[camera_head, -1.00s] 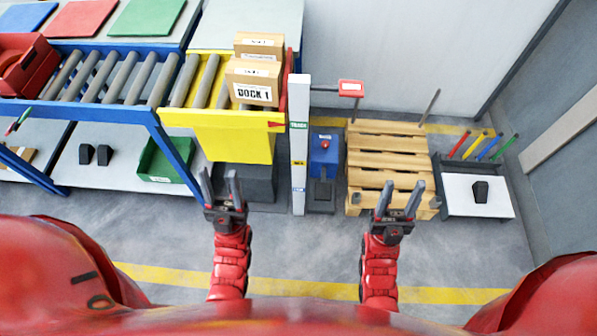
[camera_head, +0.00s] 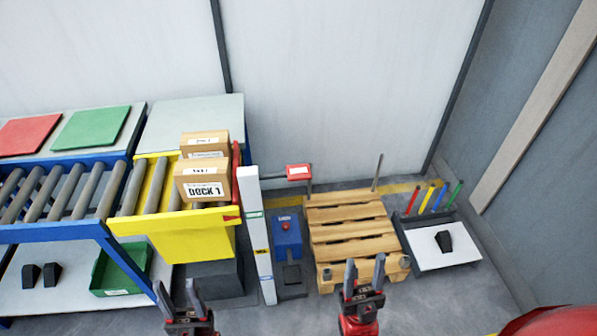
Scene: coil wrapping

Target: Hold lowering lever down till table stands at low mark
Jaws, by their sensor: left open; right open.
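The yellow lift table (camera_head: 180,243) stands at the left, with rollers on top and several cardboard boxes (camera_head: 203,182) on it. A red pointer (camera_head: 231,217) on its edge sits about level with the green mark (camera_head: 254,215) on the white post (camera_head: 258,235). A yellow mark (camera_head: 261,252) is lower on the post. A blue unit (camera_head: 286,236) with a red knob and a dark pedal-like part (camera_head: 292,275) stands right of it. I cannot tell which part is the lowering lever. My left gripper (camera_head: 178,292) and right gripper (camera_head: 364,268) are open and empty.
A wooden pallet (camera_head: 350,232) is right of the blue unit, with a red-and-white piece (camera_head: 299,171) on a stand behind. A tray (camera_head: 443,250) with coloured rods is further right. A roller conveyor (camera_head: 60,195) and green bin (camera_head: 120,268) are at left.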

